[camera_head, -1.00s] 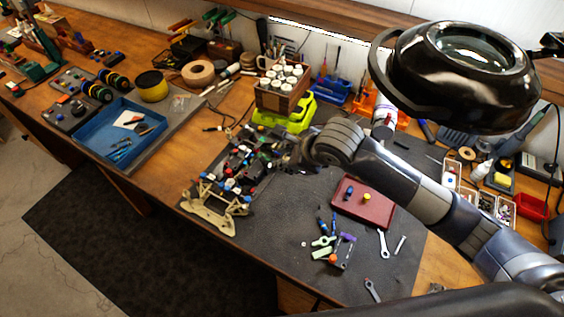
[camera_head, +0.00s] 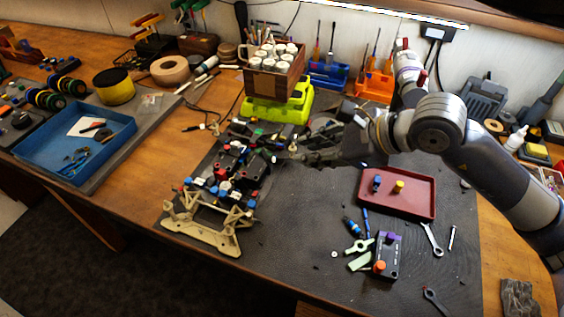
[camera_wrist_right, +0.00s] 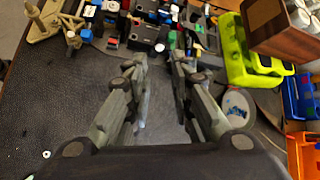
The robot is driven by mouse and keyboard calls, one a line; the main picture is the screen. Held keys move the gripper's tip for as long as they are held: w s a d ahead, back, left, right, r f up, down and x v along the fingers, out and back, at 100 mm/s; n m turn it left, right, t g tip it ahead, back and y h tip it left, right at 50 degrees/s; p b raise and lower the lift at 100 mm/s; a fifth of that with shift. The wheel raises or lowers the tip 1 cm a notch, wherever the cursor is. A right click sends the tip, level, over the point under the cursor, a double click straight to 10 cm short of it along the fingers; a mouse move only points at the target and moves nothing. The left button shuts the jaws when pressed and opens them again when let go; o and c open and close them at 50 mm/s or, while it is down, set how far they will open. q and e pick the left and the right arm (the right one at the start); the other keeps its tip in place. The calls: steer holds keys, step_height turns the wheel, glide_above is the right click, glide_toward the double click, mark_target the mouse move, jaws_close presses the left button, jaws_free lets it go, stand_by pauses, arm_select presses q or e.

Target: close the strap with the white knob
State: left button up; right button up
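The RC car chassis (camera_head: 230,170) lies on the dark mat, with black blocks and red, blue and white knobs on it. A tan frame (camera_head: 210,222) sits at its near end. A small white knob (camera_head: 292,148) shows by my right gripper (camera_head: 290,152); I cannot tell whether it belongs to a strap. In the right wrist view my right gripper (camera_wrist_right: 160,62) is open, its fingers apart with nothing between them, pointing at the chassis (camera_wrist_right: 150,25). A white-topped knob (camera_wrist_right: 160,47) shows just beyond the fingertips. The strap itself is not clear. My left gripper is not in view.
A lime-green stand (camera_head: 262,110) bearing a wooden box (camera_head: 257,82) of white-capped bottles is close behind the gripper. A red tray (camera_head: 420,200), a black box with knobs (camera_head: 392,255) and wrenches (camera_head: 432,238) lie at right. A blue tray (camera_head: 125,130) is at left.

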mark_target(274, 160)
steer(key=p+x, duration=0.2)
steer(key=x, duration=0.6)
steer(key=shift+w+a+f, duration=0.1)
steer(key=shift+a+f, duration=0.05)
steer(key=shift+a, duration=0.05)
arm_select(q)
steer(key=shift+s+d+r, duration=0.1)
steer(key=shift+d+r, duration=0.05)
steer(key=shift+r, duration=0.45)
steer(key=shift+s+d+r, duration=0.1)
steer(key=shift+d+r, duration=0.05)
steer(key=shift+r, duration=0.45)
arm_select(e)
steer(key=shift+x, duration=0.75)
steer(key=shift+f, duration=0.1)
steer(key=shift+c, duration=0.5)
jaws_close()
